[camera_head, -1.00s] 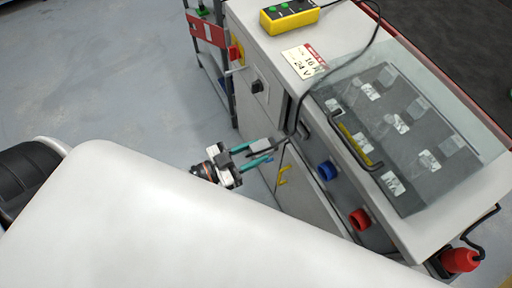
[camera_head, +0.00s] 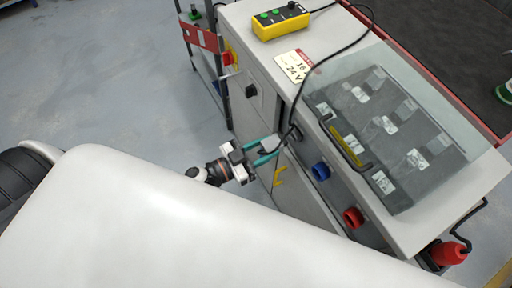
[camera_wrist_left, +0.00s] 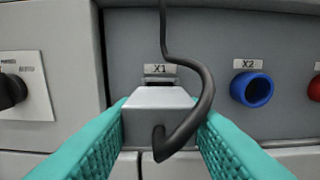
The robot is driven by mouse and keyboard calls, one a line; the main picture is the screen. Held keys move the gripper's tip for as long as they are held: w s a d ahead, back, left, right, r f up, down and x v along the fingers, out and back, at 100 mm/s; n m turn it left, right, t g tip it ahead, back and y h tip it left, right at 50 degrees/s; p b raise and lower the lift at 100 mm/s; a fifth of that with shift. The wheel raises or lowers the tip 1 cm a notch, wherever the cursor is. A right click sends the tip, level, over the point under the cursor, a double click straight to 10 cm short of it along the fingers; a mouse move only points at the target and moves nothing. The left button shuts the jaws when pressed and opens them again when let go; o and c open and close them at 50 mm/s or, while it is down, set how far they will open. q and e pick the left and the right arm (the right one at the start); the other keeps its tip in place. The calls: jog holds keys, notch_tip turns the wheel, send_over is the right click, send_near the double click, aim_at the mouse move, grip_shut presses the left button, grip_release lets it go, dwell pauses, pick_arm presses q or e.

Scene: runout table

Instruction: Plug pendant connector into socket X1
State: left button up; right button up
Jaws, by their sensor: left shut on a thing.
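My left gripper (camera_head: 266,150) is shut on the grey pendant connector (camera_wrist_left: 158,112), close to the front panel of the machine cabinet. In the left wrist view the teal fingers hold the connector by its two sides, with its black cable curling over its right part. Socket X1 (camera_wrist_left: 160,79) is right behind the connector, under the X1 label (camera_wrist_left: 160,69), and mostly hidden. I cannot tell whether the connector touches the socket. The yellow pendant box (camera_head: 281,20) lies on the cabinet top, with its cable running down to the connector. My right gripper is not in view.
Blue socket X2 (camera_wrist_left: 251,88) is to the right of X1, with a red socket (camera_head: 353,217) further along. A rotary knob (camera_wrist_left: 12,91) is on the left panel. A clear cover (camera_head: 400,120) with a yellow handle (camera_head: 346,144) lies above. Open floor is at left.

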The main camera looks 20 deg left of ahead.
aim_at(280, 141)
pick_arm(q)
jog(key=shift+w+d, duration=0.25)
jog(key=shift+w, duration=0.15)
dwell(0.5)
jog(key=shift+r+p, duration=0.1)
jog(key=shift+p, duration=0.35)
jog(key=shift+p, duration=0.6)
dwell(0.8)
jog(key=shift+x, duration=1.45)
jog(key=o, duration=1.1)
jog(key=shift+d, duration=0.1)
